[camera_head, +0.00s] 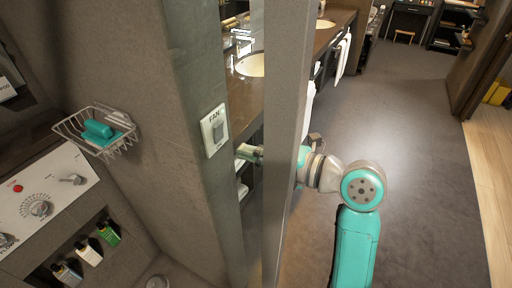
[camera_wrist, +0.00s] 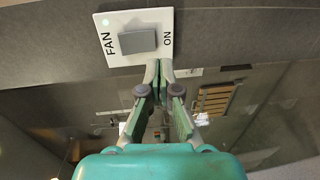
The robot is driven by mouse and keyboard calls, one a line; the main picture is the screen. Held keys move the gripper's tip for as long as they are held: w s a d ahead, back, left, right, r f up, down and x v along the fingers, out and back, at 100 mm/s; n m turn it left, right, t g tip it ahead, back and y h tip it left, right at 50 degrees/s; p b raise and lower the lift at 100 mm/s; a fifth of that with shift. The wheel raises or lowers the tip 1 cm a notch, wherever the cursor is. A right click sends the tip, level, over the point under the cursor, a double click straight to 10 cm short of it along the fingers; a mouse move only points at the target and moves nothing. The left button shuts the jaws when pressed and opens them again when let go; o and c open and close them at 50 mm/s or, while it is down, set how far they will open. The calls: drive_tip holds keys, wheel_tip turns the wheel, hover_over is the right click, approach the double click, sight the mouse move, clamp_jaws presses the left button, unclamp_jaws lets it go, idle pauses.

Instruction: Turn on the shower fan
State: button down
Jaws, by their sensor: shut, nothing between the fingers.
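The fan switch (camera_head: 214,130) is a white plate with a grey rocker, marked FAN, on the grey wall in the head view. In the wrist view the fan switch (camera_wrist: 139,38) shows its grey rocker, the words FAN and ON, and a small pale green light near FAN.
A grey upright partition (camera_head: 288,120) stands in front of part of my arm. A wire basket with a teal soap (camera_head: 98,129) hangs left of the switch, above a control panel (camera_head: 42,207) and a niche of bottles (camera_head: 88,252). The floor (camera_head: 415,150) at right is clear.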

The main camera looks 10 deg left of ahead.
drive_tip(key=f+v, duration=0.2)
drive_tip(key=v, duration=0.6)
drive_tip(key=shift+d, duration=0.55)
drive_tip(key=s+d+f+m+t+h, duration=0.1)
drive_tip(key=d+f+m+t+h, duration=0.15)
drive_tip(key=f+m, duration=0.5)
drive_tip(key=d+f+m+t+h, duration=0.1)
drive_tip(key=f+m+t+h, duration=0.1)
drive_tip(key=f+m+t, duration=0.4)
drive_tip(key=s+d+f+m+h, duration=0.6)
drive_tip(key=s+f+m, duration=0.25)
drive_tip(key=f, duration=0.35)
drive_tip(key=s+d+f+m+h, duration=0.2)
drive_tip(key=s+d+m, duration=0.15)
drive_tip(key=s, duration=0.35)
drive_tip(key=s+d+f+m+h, duration=0.1)
drive_tip(key=s+d+m+h, duration=0.2)
drive_tip(key=s, duration=0.4)
drive_tip(key=s+d+r+m, duration=0.1)
drive_tip(key=s+r+m, duration=0.2)
drive_tip(key=s, duration=0.9)
drive_tip(key=shift+r+t, duration=0.35)
drive_tip(key=shift+r, duration=0.3)
